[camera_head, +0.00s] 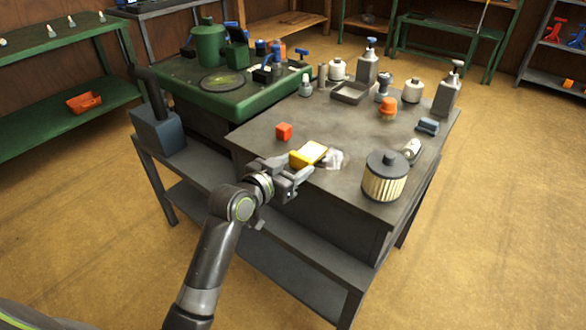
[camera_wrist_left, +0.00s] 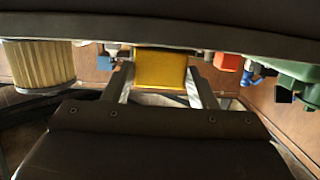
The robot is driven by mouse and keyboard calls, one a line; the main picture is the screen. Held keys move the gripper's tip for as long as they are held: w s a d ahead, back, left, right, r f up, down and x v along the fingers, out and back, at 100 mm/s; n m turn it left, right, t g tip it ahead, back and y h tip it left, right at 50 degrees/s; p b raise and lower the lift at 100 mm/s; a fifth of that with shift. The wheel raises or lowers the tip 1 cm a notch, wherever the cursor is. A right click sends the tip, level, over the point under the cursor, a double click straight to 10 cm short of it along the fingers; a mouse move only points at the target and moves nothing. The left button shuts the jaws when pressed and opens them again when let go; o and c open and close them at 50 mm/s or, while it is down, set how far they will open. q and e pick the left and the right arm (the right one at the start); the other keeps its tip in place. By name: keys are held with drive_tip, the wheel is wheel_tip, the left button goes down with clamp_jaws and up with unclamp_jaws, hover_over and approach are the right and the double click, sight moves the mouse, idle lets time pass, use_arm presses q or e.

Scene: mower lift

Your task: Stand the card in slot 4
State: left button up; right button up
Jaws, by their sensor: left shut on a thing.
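My left gripper (camera_head: 298,174) is at the near edge of the grey bench. It is shut on a yellow piece (camera_head: 308,154), which has a pale upper face in the head view. In the left wrist view the yellow piece (camera_wrist_left: 160,68) is a flat, upright rectangle between the two fingers of the left gripper (camera_wrist_left: 161,84). It may be the card, but I cannot read any marking on it. A crumpled clear or white item (camera_head: 334,159) lies just right of it. I cannot make out a numbered slot. My right gripper is not in view.
A pleated filter (camera_head: 385,178) with a dark lid stands right of the gripper. A red cube (camera_head: 284,131) lies left of it. Bottles, an orange part (camera_head: 388,108) and a shallow tray (camera_head: 350,93) stand farther back. The bench's middle is mostly clear. A green machine (camera_head: 235,85) adjoins it.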

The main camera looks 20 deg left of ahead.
use_arm(q)
drive_tip(key=shift+f, duration=0.15)
drive_tip(key=o, duration=0.5)
drive_tip(key=shift+f, duration=0.1)
drive_tip(key=o, duration=0.5)
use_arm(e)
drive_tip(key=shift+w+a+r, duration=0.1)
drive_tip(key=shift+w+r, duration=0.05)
use_arm(q)
drive_tip(key=shift+r, duration=0.3)
drive_tip(key=p+v, duration=0.1)
drive_tip(key=v, duration=1.1)
drive_tip(key=shift+f, duration=0.1)
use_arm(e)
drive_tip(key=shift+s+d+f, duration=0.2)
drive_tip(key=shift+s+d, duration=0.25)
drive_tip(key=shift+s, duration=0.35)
